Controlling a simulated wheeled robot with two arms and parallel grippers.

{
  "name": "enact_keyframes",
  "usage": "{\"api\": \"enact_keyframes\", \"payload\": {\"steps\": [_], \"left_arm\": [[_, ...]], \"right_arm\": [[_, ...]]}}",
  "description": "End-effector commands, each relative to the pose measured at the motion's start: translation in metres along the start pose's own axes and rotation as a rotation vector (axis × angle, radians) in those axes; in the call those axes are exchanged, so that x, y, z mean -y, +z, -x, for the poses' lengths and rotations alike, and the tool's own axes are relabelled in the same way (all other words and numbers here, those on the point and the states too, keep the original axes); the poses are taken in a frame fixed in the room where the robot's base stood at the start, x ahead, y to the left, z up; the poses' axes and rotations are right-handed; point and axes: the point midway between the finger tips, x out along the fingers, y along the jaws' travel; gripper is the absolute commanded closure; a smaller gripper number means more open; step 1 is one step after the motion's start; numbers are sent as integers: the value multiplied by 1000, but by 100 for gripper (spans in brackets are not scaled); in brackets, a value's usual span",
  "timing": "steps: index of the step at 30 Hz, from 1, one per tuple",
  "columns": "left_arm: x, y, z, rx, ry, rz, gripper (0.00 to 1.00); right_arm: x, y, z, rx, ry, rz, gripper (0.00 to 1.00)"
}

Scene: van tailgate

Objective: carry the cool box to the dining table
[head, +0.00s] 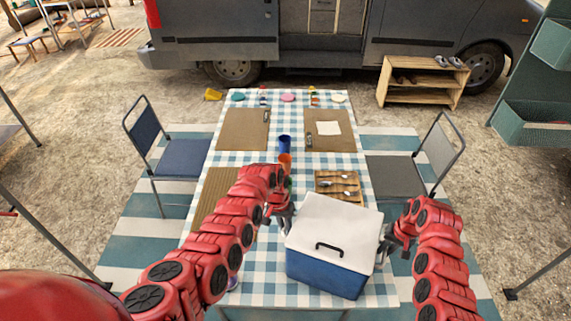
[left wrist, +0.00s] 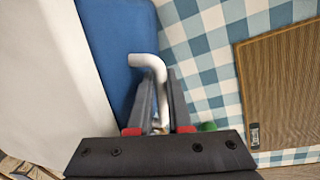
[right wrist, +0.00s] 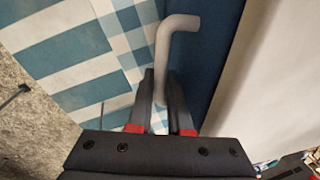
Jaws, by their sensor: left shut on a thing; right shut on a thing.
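The cool box (head: 325,272) is blue with a white lid and a dark lid handle. It is upright at the near end of the dining table (head: 258,270), which has a blue and white checked cloth. I cannot tell whether its base touches the cloth. My left gripper (head: 280,212) is shut on the box's left side handle, a pale bent bar (left wrist: 150,68). My right gripper (head: 388,240) is shut on the matching handle on the right side (right wrist: 172,45). The box's far and lower sides are partly hidden.
A cutlery tray (head: 340,187) lies just beyond the box, with blue and orange cups (head: 284,144) to its left. Chairs stand at the left (head: 175,157) and right (head: 405,175). A van is behind.

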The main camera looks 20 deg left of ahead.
Motion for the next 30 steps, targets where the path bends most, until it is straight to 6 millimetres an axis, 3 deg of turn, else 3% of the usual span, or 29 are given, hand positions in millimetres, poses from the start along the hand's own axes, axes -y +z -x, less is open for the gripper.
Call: {"api": "enact_keyframes", "payload": {"steps": [1,5,6,20,30], "left_arm": [[2,-1,0,-3,-3,1,78],[1,0,1,-2,-2,1,54],[1,0,1,-1,-2,1,53],[-1,-1,6,-2,1,-2,53],[0,-2,46,-5,1,0,53]], "right_arm": [[-2,-1,0,-3,2,-2,78],[-1,-1,1,-2,2,-1,54],[-1,-1,0,-2,1,-1,53],[1,0,0,1,-2,1,53],[2,1,-1,2,-2,2,53]]}}
